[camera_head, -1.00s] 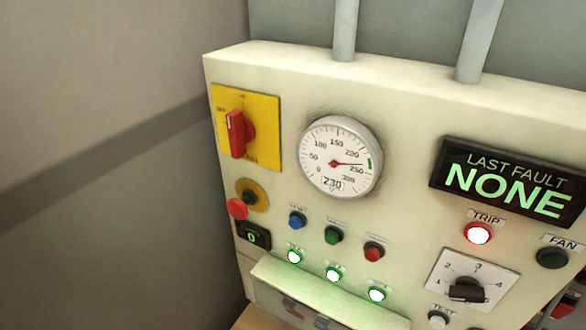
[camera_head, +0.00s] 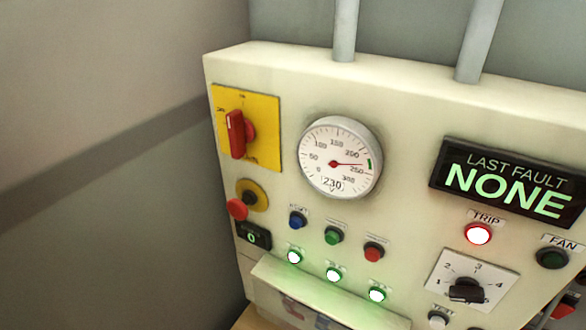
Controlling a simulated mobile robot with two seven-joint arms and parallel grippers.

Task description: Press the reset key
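A blue button (camera_head: 297,219) sits on the cream control panel (camera_head: 420,130), below the round gauge. The small label above it is blurred but appears to read RESET. A green button (camera_head: 333,235) and a red button (camera_head: 373,251) stand in the same row to its right. Lit green lamps (camera_head: 334,275) glow below the buttons. The display (camera_head: 512,180) reads LAST FAULT NONE. The TRIP lamp (camera_head: 478,234) is lit, white with a red rim. Neither of my grippers is in view.
A red rotary handle (camera_head: 236,134) sits on a yellow plate at upper left. A red mushroom button (camera_head: 237,209) sticks out below it. A dial gauge (camera_head: 340,158) reads 230. A rotary selector (camera_head: 466,290) and dark FAN button (camera_head: 552,258) are at right. A ledge (camera_head: 330,300) juts out below.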

